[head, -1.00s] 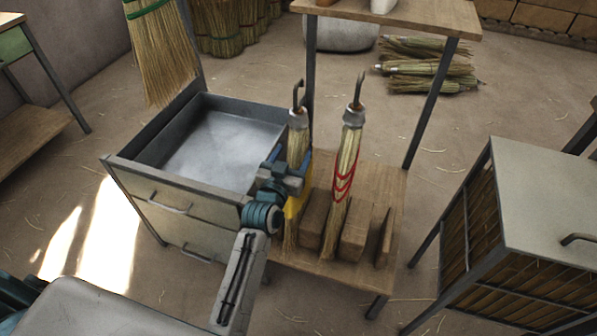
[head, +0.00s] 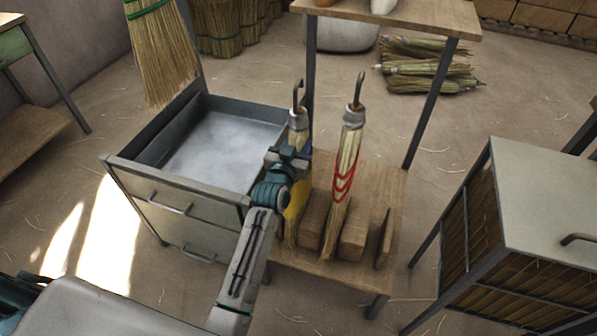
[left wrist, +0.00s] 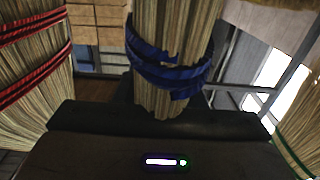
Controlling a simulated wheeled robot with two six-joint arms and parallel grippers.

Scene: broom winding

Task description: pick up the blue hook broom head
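The blue hook broom head (head: 298,120) stands upright in the lower shelf rack, with a metal cap and a hook on top. In the left wrist view, its straw and blue band (left wrist: 165,70) are close in front of my gripper's dark body. My left gripper (head: 290,154) is at its upper part and covers some of its straw and band in the head view. Dark finger parts show beside the straw, but whether they press on it cannot be told. My right gripper is not in view.
A red-banded broom head (head: 346,165) stands just right, also in the left wrist view (left wrist: 35,60). Wooden blocks (head: 353,236) divide the shelf (head: 385,170). A metal drawer cabinet (head: 190,215) is close on the left. A shelf post (head: 430,105) rises at the right.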

